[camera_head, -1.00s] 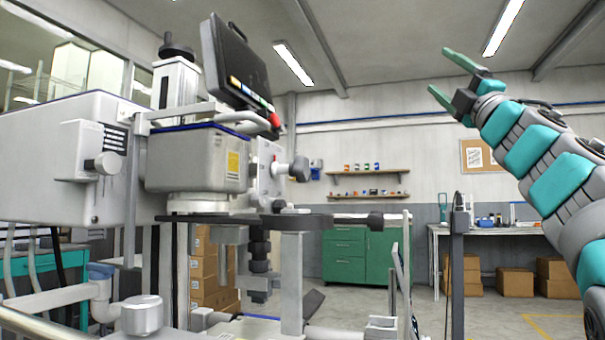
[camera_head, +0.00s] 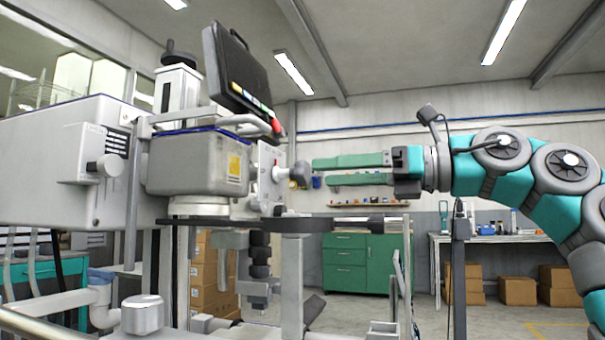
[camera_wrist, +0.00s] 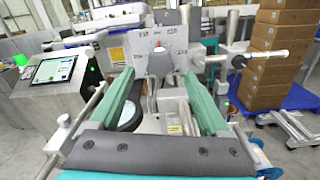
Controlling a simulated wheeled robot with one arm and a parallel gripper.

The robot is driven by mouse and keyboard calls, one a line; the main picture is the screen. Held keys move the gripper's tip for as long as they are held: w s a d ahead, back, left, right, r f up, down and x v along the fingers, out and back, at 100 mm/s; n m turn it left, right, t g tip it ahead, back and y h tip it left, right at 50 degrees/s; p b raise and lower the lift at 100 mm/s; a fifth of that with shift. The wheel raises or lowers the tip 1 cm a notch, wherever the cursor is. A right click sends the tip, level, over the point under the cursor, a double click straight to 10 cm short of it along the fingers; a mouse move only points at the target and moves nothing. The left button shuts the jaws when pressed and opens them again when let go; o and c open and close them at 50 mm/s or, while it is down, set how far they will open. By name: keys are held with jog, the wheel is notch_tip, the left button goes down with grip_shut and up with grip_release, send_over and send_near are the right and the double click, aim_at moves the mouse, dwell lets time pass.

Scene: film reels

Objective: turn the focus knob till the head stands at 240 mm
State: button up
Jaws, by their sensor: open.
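The focus knob (camera_head: 300,173) is a grey knob on a short shaft, standing out from a pale plate (camera_head: 268,172) on the right side of the machine's grey head (camera_head: 197,158). My gripper (camera_head: 320,172) is open and level, its two green fingers pointing left at the knob, with the tips just short of or beside it. In the wrist view the knob (camera_wrist: 160,64) lies ahead between the spread fingers (camera_wrist: 160,85). A small red pointer (camera_wrist: 158,44) shows above it on the marked plate (camera_wrist: 180,50). The scale figures are too small to read surely.
A black case-like panel (camera_head: 237,72) rises above the head. A dark horizontal plate (camera_head: 300,224) lies below the knob. In the wrist view a tablet screen (camera_wrist: 53,71) stands left and stacked cartons (camera_wrist: 275,60) stand right. A green cabinet (camera_head: 345,262) is farther back.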

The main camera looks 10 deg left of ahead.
aim_at(308, 174)
jog(key=a, duration=0.5)
jog(key=shift+w+a+p, duration=0.25)
jog(key=shift+a+p, duration=0.05)
jog(key=shift+a, duration=0.05)
grip_shut()
